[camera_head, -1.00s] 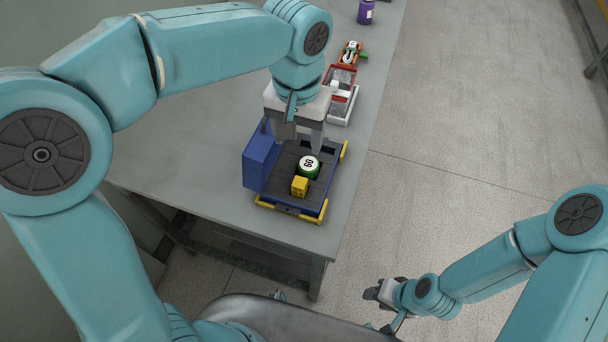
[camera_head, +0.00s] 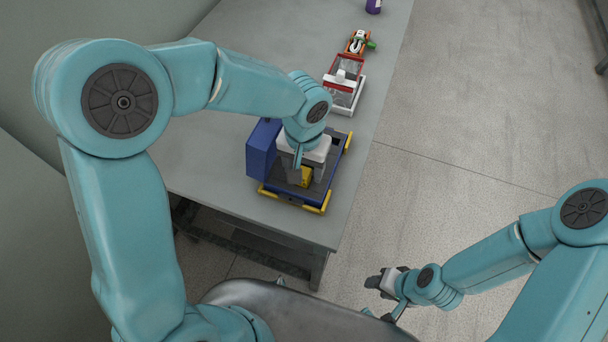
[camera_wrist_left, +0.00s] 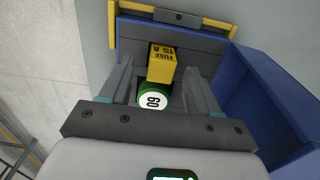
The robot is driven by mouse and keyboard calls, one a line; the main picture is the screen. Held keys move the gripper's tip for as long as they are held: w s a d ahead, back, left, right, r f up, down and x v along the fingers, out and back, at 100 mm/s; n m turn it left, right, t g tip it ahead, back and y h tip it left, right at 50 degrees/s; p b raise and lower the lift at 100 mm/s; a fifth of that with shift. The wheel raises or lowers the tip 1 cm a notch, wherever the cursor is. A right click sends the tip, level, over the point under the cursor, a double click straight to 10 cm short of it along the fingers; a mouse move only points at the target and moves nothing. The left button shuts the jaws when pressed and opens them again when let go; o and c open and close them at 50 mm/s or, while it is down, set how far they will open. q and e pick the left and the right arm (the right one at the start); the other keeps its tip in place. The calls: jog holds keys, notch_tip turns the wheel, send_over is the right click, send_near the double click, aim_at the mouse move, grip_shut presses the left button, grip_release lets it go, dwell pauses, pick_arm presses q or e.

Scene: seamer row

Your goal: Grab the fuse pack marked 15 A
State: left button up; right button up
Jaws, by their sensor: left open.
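The fuse pack is a yellow block; its marking "FUSE 15 A" shows in the left wrist view (camera_wrist_left: 162,63). In the head view the pack (camera_head: 306,177) is partly covered by my left gripper (camera_head: 305,182). My left gripper is open and low over the blue tray (camera_head: 286,198). In the left wrist view its fingers stand on either side of the pack; whether they touch it I cannot tell. A green round item with a white top (camera_wrist_left: 153,98) sits beside the pack, between the finger bases. My right gripper (camera_head: 386,281) hangs off the table at the lower right.
A tall blue box (camera_head: 262,148) rises along the tray's left side. Yellow bars (camera_head: 294,200) edge the tray. Behind it stand a red and white tray (camera_head: 343,87), an orange item with green (camera_head: 357,43) and a purple container (camera_head: 373,6). The table's right edge is close.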

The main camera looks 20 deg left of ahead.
pick_arm(q)
jog(key=shift+f, duration=1.05)
jog(key=shift+c, duration=0.3)
jog(key=c, duration=1)
jog(key=shift+r, duration=0.1)
